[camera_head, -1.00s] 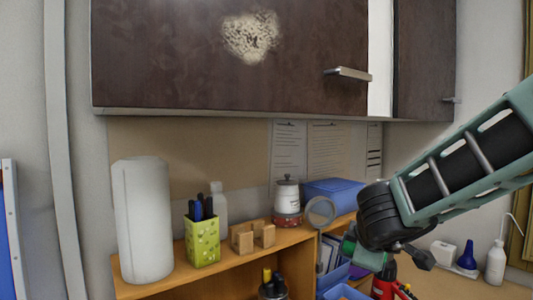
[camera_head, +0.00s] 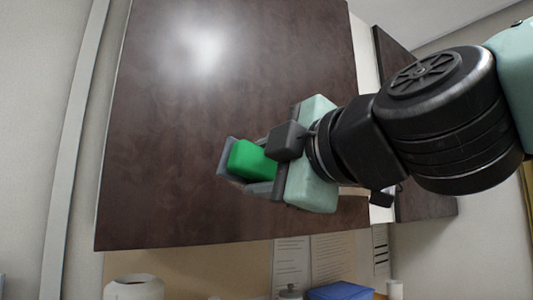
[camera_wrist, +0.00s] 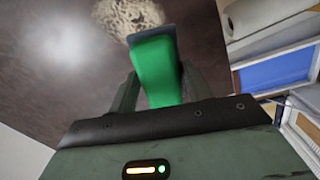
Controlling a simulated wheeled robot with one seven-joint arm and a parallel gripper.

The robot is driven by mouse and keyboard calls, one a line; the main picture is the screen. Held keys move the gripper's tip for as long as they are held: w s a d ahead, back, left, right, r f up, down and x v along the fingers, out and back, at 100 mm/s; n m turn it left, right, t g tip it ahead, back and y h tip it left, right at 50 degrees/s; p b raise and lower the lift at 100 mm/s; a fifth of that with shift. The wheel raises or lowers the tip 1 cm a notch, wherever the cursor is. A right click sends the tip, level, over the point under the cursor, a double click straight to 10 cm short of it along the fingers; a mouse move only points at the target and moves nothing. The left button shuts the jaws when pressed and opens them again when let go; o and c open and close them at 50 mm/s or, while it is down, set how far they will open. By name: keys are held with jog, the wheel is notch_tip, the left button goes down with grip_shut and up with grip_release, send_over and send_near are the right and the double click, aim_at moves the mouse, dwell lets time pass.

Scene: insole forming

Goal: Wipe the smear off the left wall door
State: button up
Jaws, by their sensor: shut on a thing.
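The left wall door (camera_head: 150,150) is a dark brown cabinet front that fills the middle of the head view. My gripper (camera_head: 262,162) is in front of it, shut on a green wiper (camera_head: 250,160) with a grey face turned toward the door. In the wrist view the wiper (camera_wrist: 156,70) sits between my fingers. The pale, speckled smear (camera_wrist: 128,14) is on the door just beyond the wiper's end, cut off by the top edge. The smear does not show in the head view. I cannot tell whether the wiper touches the door.
A bright glare spot (camera_head: 205,45) lies on the upper door. A second dark door (camera_head: 425,200) is at the right. Below are a white roll (camera_head: 134,288), a lidded jar (camera_head: 290,291) and a blue box (camera_head: 340,291). The door's handle is hidden.

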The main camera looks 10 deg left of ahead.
jog(key=shift+s+r, duration=0.2)
jog(key=shift+r, duration=0.15)
jog(key=shift+b+x, duration=0.5)
jog(key=shift+x, duration=1.8)
jog(key=shift+w+a, duration=0.4)
jog(key=shift+a, duration=0.15)
jog(key=shift+x, duration=0.95)
jog(key=w+d+b, duration=0.5)
jog(key=w+b, duration=0.1)
jog(key=b, duration=0.3)
jog(key=shift+d, duration=0.15)
